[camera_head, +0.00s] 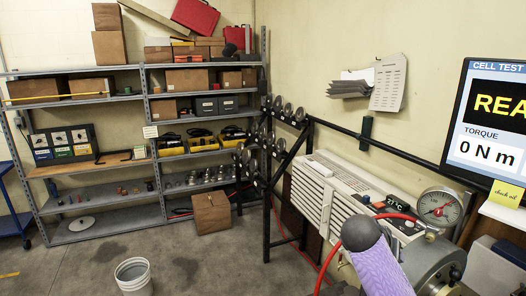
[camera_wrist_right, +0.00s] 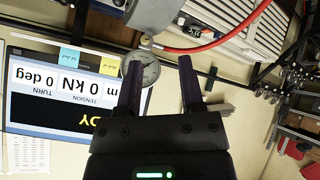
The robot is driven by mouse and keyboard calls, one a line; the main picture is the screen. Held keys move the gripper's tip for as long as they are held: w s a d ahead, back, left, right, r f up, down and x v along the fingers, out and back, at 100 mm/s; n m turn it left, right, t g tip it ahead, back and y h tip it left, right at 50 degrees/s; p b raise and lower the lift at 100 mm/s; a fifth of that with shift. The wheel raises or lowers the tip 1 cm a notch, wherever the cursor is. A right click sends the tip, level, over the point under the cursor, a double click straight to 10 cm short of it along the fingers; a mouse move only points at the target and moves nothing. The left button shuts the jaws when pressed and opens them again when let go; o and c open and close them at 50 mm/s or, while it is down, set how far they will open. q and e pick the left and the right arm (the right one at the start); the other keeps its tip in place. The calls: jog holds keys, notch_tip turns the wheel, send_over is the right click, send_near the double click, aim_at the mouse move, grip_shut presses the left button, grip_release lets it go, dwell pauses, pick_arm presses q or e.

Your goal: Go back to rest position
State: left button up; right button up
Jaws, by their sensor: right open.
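My right gripper (camera_wrist_right: 160,62) shows in the right wrist view, with its two dark purple-tinted fingers apart and nothing between them. That view is upside down. Behind the fingers is a round dial gauge (camera_wrist_right: 140,68), close to the left finger in the picture. My left gripper is in neither view. No gripper shows in the head view.
The head view shows a test machine with a red hose and dial gauge (camera_head: 440,207) at lower right, beside a monitor (camera_head: 492,130) reading torque 0 N m. Loaded shelves (camera_head: 105,222) stand at left. A bucket (camera_head: 133,277) stands on otherwise open floor.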

jog(key=s+a+f+n+y, duration=0.2)
jog(key=s+a+f, duration=0.1)
jog(key=s+f, duration=0.4)
jog(key=s+a+f+n+y, duration=0.3)
jog(key=s+a+f, duration=0.1)
jog(key=s+f, duration=0.35)
jog(key=s+a+n+g+y, duration=0.2)
jog(key=s+a+n+y, duration=0.1)
jog(key=s, duration=1.3)
jog(key=s+f+g+b, duration=0.1)
jog(key=s+f+b, duration=0.2)
jog(key=f+b, duration=2.55)
pick_arm(q)
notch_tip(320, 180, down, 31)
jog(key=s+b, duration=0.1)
jog(key=b, duration=0.1)
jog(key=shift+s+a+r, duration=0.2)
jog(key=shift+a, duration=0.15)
pick_arm(e)
jog(key=s+d+f, duration=0.1)
jog(key=s+f, duration=0.3)
jog(key=f, duration=0.6)
jog(key=s+d+f+g, duration=0.1)
jog(key=s+f, duration=0.3)
jog(key=f, duration=0.6)
jog(key=s+f, duration=0.5)
jog(key=f, duration=0.5)
jog(key=shift+d+f+g, duration=0.25)
jog(key=shift+d+g, duration=0.05)
jog(key=shift+d, duration=0.1)
